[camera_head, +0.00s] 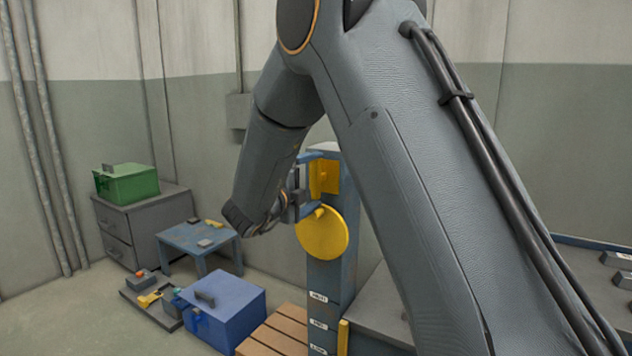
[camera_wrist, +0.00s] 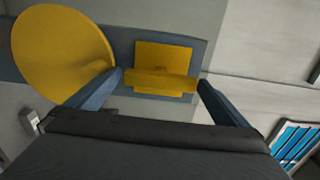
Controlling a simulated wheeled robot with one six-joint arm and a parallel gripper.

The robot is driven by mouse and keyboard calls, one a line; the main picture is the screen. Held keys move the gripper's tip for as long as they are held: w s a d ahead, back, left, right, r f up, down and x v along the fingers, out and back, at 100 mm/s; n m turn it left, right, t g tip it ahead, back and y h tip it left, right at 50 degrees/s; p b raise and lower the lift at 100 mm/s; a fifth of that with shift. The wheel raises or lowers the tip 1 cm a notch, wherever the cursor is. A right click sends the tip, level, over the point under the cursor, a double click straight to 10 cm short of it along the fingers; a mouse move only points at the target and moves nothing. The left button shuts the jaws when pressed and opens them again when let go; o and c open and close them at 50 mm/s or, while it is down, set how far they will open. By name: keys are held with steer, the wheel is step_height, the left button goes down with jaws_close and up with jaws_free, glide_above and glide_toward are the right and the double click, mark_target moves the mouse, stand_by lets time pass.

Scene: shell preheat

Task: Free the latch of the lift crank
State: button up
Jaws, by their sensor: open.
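The lift crank shows as a yellow disc (camera_head: 322,233) on the face of a blue-grey post (camera_head: 329,277); the disc also fills the upper left of the wrist view (camera_wrist: 62,50). Just above the disc in the head view is a yellow block (camera_head: 324,177), seemingly the latch. In the wrist view the block (camera_wrist: 163,55) has a yellow bar (camera_wrist: 160,82) across it. My gripper (camera_wrist: 160,84) is open, with one finger at each end of the bar. Whether the fingers touch the bar cannot be told. In the head view my gripper (camera_head: 306,188) is partly hidden beside the post.
A blue box (camera_head: 233,312) and a wooden pallet (camera_head: 275,338) stand on the floor left of the post. Further left are a small blue table (camera_head: 190,240), a grey cabinet (camera_head: 128,225) and a green box (camera_head: 128,185). A grey bench (camera_head: 380,300) adjoins the post at right.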

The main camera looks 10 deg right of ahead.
steer(key=v, duration=0.6)
steer(key=shift+r, duration=0.1)
steer(key=s+f+n+g+y+p, duration=0.45)
steer(key=s+n+y, duration=0.25)
steer(key=s+n, duration=0.4)
steer(key=s+f+n+g+y+p, duration=0.4)
steer(key=s+n+y, duration=0.3)
steer(key=s+n, duration=0.5)
steer(key=s+d+n+g+h+p, duration=0.1)
steer(key=s+d+n+g, duration=0.3)
steer(key=s, duration=1.1)
steer(key=shift+s+f+p, duration=0.2)
steer(key=shift+f+p, duration=0.25)
steer(key=shift+p, duration=0.45)
